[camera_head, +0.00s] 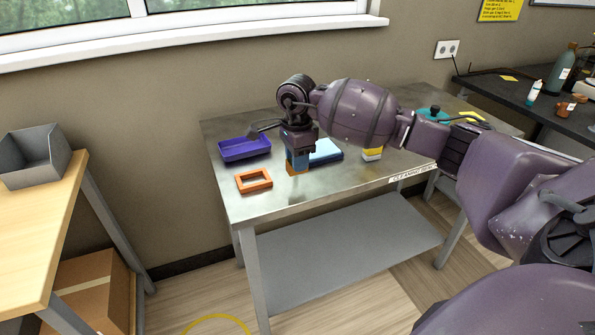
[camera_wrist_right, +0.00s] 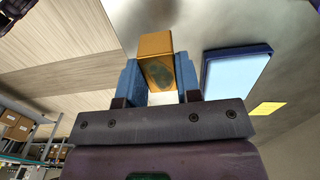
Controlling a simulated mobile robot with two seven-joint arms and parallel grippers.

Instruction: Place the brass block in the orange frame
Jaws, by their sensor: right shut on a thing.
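The brass block (camera_head: 297,170) shows at the tips of my right gripper (camera_head: 297,161), low over the metal table. In the right wrist view the block (camera_wrist_right: 157,62) sits between the two blue fingers of my right gripper (camera_wrist_right: 158,82), which are shut on it. I cannot tell whether the block touches the table. The orange frame (camera_head: 241,188) lies flat on the table, to the left of the gripper and a little nearer the front edge. Its opening looks empty. My left gripper is in neither view.
A purple tray (camera_head: 244,155) lies behind the orange frame. A blue tray (camera_head: 326,151) lies just right of my right gripper, and a yellow-and-white item (camera_head: 372,154) is further right. The table's front edge carries a label (camera_head: 413,173).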

